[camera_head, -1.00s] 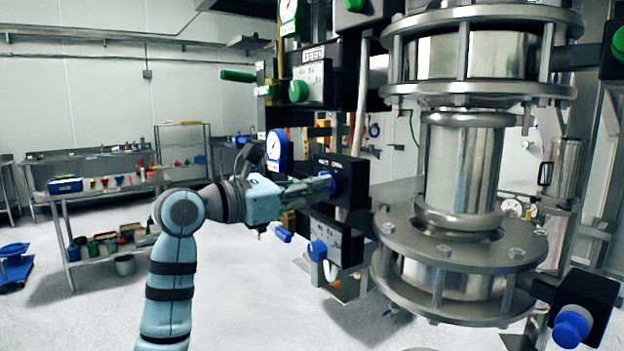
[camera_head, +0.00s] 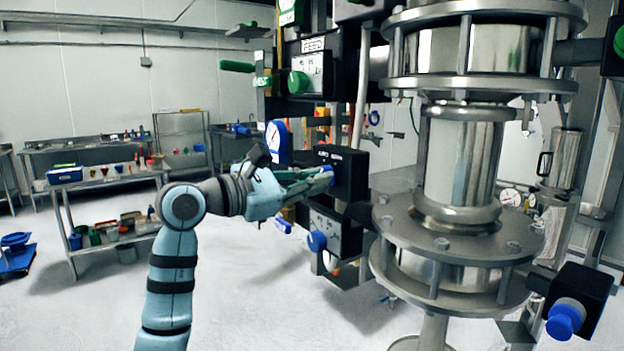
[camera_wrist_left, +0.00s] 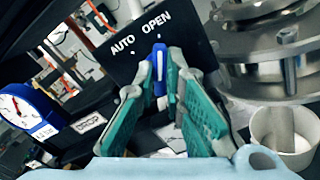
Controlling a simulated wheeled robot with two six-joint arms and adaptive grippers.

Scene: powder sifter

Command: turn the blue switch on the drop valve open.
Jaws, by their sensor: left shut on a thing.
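The blue switch (camera_wrist_left: 159,70) sits on a black panel (camera_wrist_left: 130,57) lettered AUTO and OPEN, seen in the left wrist view. A white line on the switch runs nearly upright, below and between the two words. My left gripper (camera_wrist_left: 163,85) has its teal-padded fingers shut on the switch from both sides. In the head view my left gripper (camera_head: 312,180) reaches from the left to the black box (camera_head: 345,172), and its fingers hide most of the switch. A label reading DROP (camera_wrist_left: 88,123) shows at lower left in the wrist view. My right gripper is not in view.
The large steel sifter column (camera_head: 460,165) stands just right of the panel. A blue gauge (camera_head: 278,142) is close above my left wrist. A blue knob (camera_head: 317,241) sits below the gripper on a lower panel. Shelves (camera_head: 105,185) stand far left, with open floor between.

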